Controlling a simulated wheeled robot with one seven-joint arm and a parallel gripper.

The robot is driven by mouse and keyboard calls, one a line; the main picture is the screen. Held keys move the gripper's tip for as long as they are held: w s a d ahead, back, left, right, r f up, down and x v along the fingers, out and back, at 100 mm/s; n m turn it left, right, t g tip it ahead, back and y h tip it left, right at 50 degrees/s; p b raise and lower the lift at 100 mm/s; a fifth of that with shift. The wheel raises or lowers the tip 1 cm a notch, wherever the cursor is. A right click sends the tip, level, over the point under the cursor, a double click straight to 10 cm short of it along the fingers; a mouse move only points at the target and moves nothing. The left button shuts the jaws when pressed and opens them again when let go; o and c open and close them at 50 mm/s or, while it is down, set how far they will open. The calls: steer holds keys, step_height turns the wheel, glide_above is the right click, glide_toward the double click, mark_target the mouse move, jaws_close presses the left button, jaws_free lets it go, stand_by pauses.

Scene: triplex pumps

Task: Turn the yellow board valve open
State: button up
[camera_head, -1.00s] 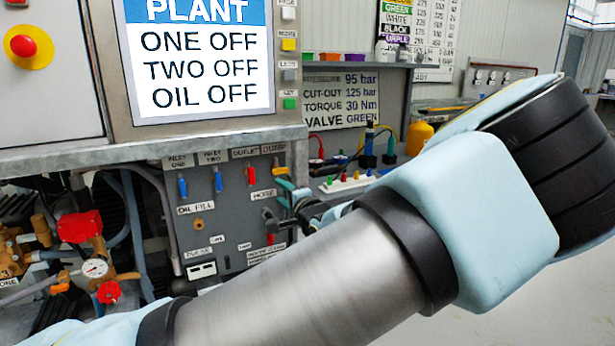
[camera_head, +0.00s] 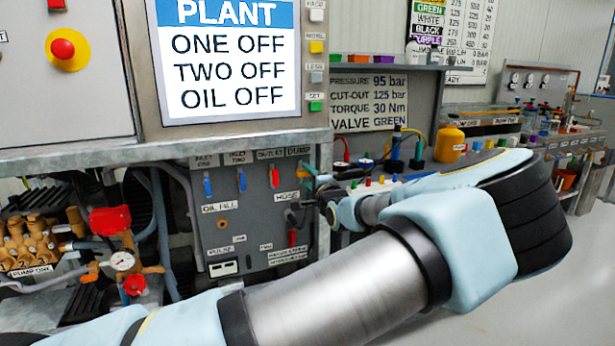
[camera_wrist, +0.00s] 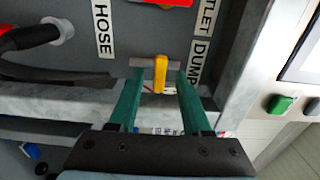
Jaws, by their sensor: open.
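The yellow valve lever (camera_wrist: 160,74) stands out from the grey board in the wrist view, beside the DUMP label (camera_wrist: 200,62). A grey cylindrical piece lies behind the lever. My gripper (camera_wrist: 158,88) is open, with one green finger on each side of the lever. A gap shows between the lever and each finger; I cannot tell how deep the lever sits between them. In the head view my gripper (camera_head: 316,184) is at the right edge of the valve board (camera_head: 243,203), below the DUMP label (camera_head: 299,152).
Blue levers (camera_head: 207,185) and a red lever (camera_head: 274,177) sit left on the board. A black hose fitting (camera_wrist: 35,37) is near in the wrist view. A metal ledge (camera_wrist: 75,105) runs beneath the fingers. A bench with bottles (camera_head: 450,145) stands at right.

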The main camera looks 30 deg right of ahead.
steer(key=shift+w, duration=0.1)
jaws_close()
stand_by(0.3)
